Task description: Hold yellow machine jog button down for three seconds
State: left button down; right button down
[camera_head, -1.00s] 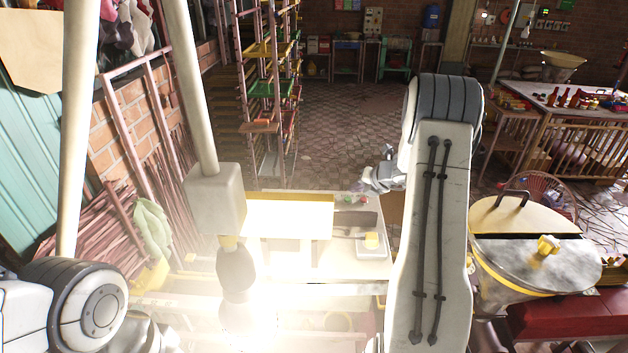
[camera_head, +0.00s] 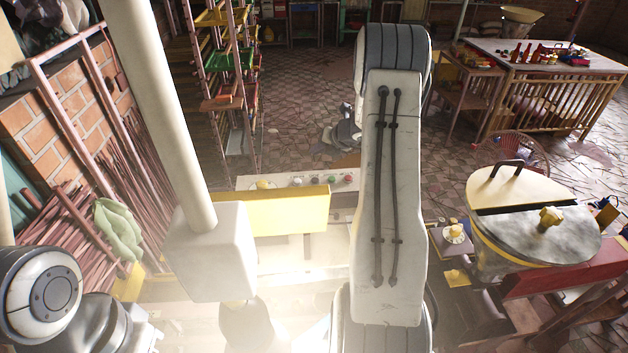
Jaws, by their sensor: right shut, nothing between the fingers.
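The machine with a yellow panel (camera_head: 285,212) stands at the centre, its lower part washed out by glare. Behind the panel is a pale control strip (camera_head: 281,182) with a row of small buttons, among them a green one (camera_head: 331,179) and a red one (camera_head: 348,178). A yellow knob (camera_head: 263,184) is at the strip's left end. I cannot tell which button is the jog button. My right gripper (camera_head: 335,136) is shut and empty, beyond the strip in the picture and apart from the buttons. It is small and partly hidden by my right arm. My left gripper is out of view.
A large pale post with a box-like head (camera_head: 215,250) stands left of the panel. A round lidded drum (camera_head: 530,220) stands at the right. A rack (camera_head: 225,60) and bundled sticks (camera_head: 70,225) are at the left. Tiled floor lies open behind.

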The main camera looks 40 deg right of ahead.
jog(key=b, duration=0.7)
send_near(312, 178)
jog(key=w+f, duration=0.1)
jog(key=w, duration=0.2)
jog(key=w+f, duration=0.1)
jog(key=shift+w+a+f, duration=0.15)
jog(key=shift+w+f, duration=0.2)
jog(key=shift+w, duration=0.05)
dwell(0.9)
jog(key=shift+f+b, duration=0.4)
jog(key=shift+b, duration=0.05)
jog(key=shift+f+b, duration=0.5)
jog(key=shift+f, duration=0.05)
dwell(0.5)
jog(key=shift+r, duration=0.1)
dwell(3.2)
jog(key=shift+r+p, duration=0.9)
jog(key=shift+p, duration=0.05)
